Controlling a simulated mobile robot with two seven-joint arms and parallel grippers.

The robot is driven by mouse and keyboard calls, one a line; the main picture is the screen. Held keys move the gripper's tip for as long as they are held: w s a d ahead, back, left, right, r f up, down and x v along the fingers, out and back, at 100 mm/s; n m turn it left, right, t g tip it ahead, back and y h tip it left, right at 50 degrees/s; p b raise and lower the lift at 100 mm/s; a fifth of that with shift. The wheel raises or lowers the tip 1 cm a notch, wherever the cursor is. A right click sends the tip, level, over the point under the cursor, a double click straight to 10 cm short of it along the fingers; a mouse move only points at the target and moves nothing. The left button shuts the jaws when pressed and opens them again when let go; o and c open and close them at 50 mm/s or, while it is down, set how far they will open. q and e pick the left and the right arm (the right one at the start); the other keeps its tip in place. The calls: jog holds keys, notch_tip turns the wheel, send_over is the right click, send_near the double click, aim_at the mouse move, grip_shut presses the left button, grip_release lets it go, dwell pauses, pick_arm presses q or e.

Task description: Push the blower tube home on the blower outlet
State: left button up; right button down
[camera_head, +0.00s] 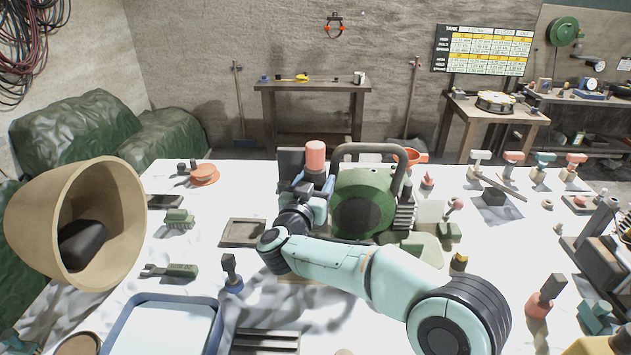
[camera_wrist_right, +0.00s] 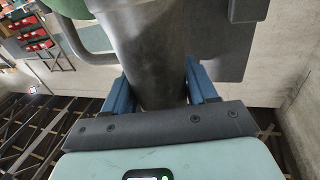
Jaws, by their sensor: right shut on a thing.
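The green blower (camera_head: 362,205) with a dark loop handle stands on the white-covered table in the head view. My right gripper (camera_head: 318,188) is at the blower's left side. In the right wrist view my right gripper (camera_wrist_right: 160,92) has its blue fingers on either side of a dark grey tube (camera_wrist_right: 150,50), shut on it. The tube runs up toward the blower, whose green edge (camera_wrist_right: 72,8) shows at the upper left. The outlet and the joint with the tube are hidden, so I cannot tell how far on the tube sits. My left gripper is not in view.
A salmon cylinder (camera_head: 316,155) stands just behind my right gripper. A large tan bowl-shaped thing (camera_head: 120,215) is at the left. A blue-rimmed tray (camera_head: 218,320), a brush (camera_head: 180,218) and several small tools lie around the blower. Some bare white cloth shows between them.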

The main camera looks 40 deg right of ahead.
jog(key=shift+f, duration=0.15)
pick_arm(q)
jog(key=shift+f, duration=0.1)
pick_arm(e)
jog(key=shift+c, duration=1.2)
grip_release()
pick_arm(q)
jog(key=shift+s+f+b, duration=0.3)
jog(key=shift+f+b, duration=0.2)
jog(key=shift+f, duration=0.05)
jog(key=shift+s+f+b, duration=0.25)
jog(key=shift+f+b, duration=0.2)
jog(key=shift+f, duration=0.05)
pick_arm(e)
jog(key=v, duration=1.3)
jog(key=shift+a, duration=0.2)
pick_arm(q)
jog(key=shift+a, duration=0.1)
pick_arm(e)
jog(key=shift+s, duration=0.15)
